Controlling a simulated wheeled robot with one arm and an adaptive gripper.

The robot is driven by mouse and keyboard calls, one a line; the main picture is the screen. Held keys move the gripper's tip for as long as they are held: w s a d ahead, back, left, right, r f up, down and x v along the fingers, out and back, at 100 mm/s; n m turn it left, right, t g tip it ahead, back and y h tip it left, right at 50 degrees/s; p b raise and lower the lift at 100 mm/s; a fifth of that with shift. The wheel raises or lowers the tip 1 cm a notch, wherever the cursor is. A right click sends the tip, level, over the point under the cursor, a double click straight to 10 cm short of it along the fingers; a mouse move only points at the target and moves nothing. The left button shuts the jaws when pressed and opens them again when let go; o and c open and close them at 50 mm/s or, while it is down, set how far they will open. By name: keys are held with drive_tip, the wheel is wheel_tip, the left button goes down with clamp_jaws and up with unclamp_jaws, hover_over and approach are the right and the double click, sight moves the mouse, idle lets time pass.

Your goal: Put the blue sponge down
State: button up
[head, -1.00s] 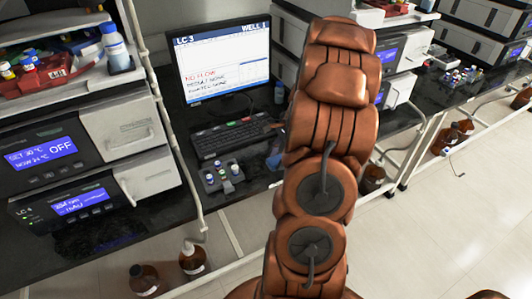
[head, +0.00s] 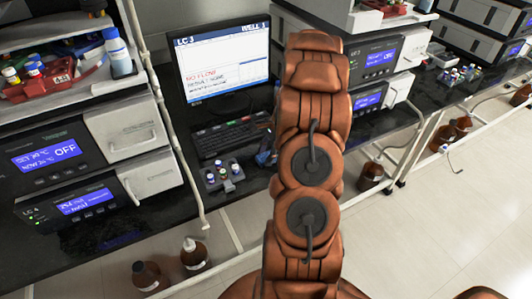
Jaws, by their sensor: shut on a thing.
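My copper-coloured arm rises through the middle of the head view and hides its own far end, so my gripper is not visible. No blue sponge can be made out for certain. A small dark bluish patch (head: 266,157) shows at the left edge of my arm, just right of the keyboard; I cannot tell what it is. The black bench top (head: 246,183) shows to the left of my arm.
A monitor (head: 222,68) and keyboard (head: 228,137) stand left of my arm, with a small vial rack (head: 222,178) in front. Stacked instruments (head: 68,170) fill the left; more (head: 385,62) stand right. Brown bottles (head: 147,275) stand on the floor below the bench.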

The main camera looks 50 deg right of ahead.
drive_tip(key=o, duration=1)
drive_tip(key=shift+f, duration=0.1)
